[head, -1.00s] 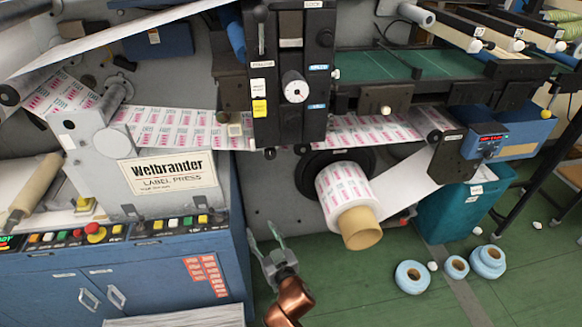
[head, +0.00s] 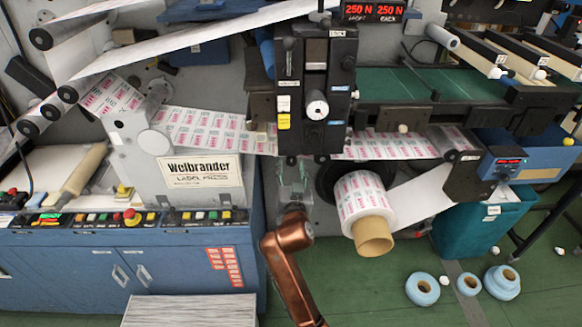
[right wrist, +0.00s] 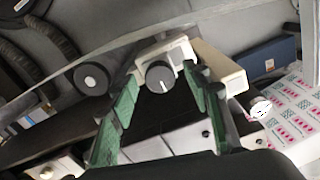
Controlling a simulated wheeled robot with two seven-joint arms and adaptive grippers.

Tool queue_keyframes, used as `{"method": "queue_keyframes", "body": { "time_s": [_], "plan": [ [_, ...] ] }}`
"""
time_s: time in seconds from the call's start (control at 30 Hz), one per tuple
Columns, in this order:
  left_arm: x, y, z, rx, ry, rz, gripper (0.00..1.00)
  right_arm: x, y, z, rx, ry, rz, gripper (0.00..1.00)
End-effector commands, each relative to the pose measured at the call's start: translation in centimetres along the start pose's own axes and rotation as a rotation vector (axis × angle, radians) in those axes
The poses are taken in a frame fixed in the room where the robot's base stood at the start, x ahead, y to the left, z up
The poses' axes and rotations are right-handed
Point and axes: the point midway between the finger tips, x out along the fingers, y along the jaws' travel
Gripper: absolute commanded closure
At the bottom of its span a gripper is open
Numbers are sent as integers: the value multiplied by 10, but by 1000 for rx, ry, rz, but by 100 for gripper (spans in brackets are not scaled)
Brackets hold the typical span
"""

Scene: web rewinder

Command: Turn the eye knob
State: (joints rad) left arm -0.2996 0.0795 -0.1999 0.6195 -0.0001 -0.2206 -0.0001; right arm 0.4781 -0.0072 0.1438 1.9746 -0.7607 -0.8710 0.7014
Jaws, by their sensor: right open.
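In the right wrist view a dark round knob (right wrist: 160,77) with a white pointer line sits on a small cream housing (right wrist: 180,51). It looks like the eye knob, but I cannot read a label on it. My right gripper (head: 293,170) is raised just below the black upright unit in the head view. In the right wrist view its two green fingers (right wrist: 162,84) are open, with the knob showing between their tips. I cannot tell how far apart in depth they are. A small cream box (head: 262,138) shows up and left of the gripper. My left gripper is out of view.
The black unit (head: 316,65) carries a white-faced knob (head: 316,105). The printed label roll (head: 362,200) on its tan core stands close right of my gripper. The blue cabinet (head: 190,270) is at left. Another dark round knob (right wrist: 90,78) is left of the fingers.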

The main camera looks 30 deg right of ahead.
Motion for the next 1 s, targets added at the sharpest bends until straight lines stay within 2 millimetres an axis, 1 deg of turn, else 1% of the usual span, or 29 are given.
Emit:
{"method": "queue_keyframes", "body": {
  "time_s": [0.1, 0.37, 0.9, 0.97, 1.0],
  "plan": [
    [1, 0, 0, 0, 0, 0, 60, 6, 1, 0, -1, 1, 1, 56],
    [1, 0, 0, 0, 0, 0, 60, 7, 0, -1, 0, 1, 0, 56],
    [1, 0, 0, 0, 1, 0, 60, 7, 0, -1, 0, 1, -1, 93],
    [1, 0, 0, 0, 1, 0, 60, 7, 0, -1, 0, 0, -1, 97],
    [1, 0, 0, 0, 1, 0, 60, 7, 0, -1, 0, 0, -1, 97]
  ]
}}
